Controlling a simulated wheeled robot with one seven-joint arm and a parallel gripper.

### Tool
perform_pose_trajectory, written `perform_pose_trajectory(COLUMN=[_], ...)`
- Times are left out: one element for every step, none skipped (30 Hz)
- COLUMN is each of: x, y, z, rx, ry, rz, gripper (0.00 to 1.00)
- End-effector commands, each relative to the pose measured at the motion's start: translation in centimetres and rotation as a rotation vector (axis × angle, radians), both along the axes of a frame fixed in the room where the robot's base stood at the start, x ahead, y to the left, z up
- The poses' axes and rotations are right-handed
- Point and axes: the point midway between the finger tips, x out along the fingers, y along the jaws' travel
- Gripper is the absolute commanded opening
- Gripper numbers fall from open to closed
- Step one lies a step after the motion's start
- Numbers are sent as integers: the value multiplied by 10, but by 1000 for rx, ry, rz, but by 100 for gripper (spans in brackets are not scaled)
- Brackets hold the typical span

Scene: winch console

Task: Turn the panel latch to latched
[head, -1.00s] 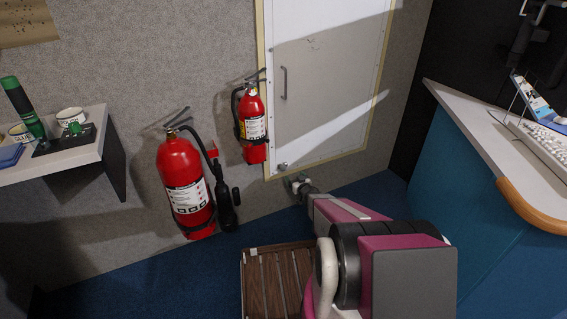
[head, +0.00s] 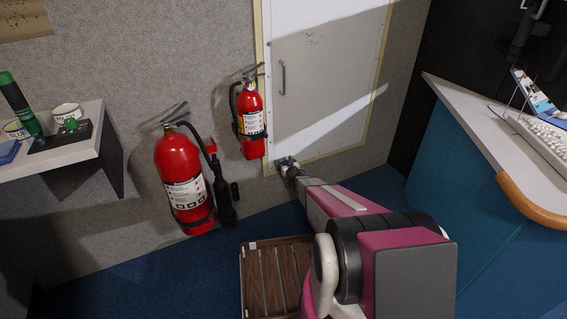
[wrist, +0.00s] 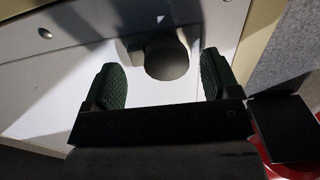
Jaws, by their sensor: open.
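The white panel (head: 313,105) in the back wall has a yellowish frame and a vertical handle (head: 282,78). My gripper (head: 286,162) is at the panel's lower left corner and mostly covers the latch there in the head view. In the wrist view my gripper (wrist: 162,72) is open, with a dark ribbed finger on each side. The panel latch (wrist: 167,58), a round grey knob with a pale part beside it, shows in the gap between the fingers. I see no finger touching it. Its turn position is not clear.
A small red extinguisher (head: 250,120) hangs just left of the panel, close to my gripper. A larger extinguisher (head: 183,180) is farther left. A slatted wooden piece (head: 270,280) lies below my arm. A teal console (head: 470,190) stands at right.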

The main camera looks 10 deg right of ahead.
Motion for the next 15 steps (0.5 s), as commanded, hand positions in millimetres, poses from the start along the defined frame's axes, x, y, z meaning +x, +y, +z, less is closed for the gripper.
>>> perform_pose_trajectory(x=[3,3,3,3,3,3,3,3,3,3,3,3,3,3,3], y=[1,1,1,1,1,1,1,1,1,1,1,1,1,1,1], z=[0,0,0,0,0,0,0,0,0,0,0,0,0,0,0], rx=[0,0,0,0,0,0,0,0,0,0,0,0,0,0,0], ry=[0,0,0,0,0,0,0,0,0,0,0,0,0,0,0], rz=[0,0,0,0,0,0,0,0,0,0,0,0,0,0,0], gripper=[82,82,82,82,82,82,82,82,75,66,56,43,33,32,32])
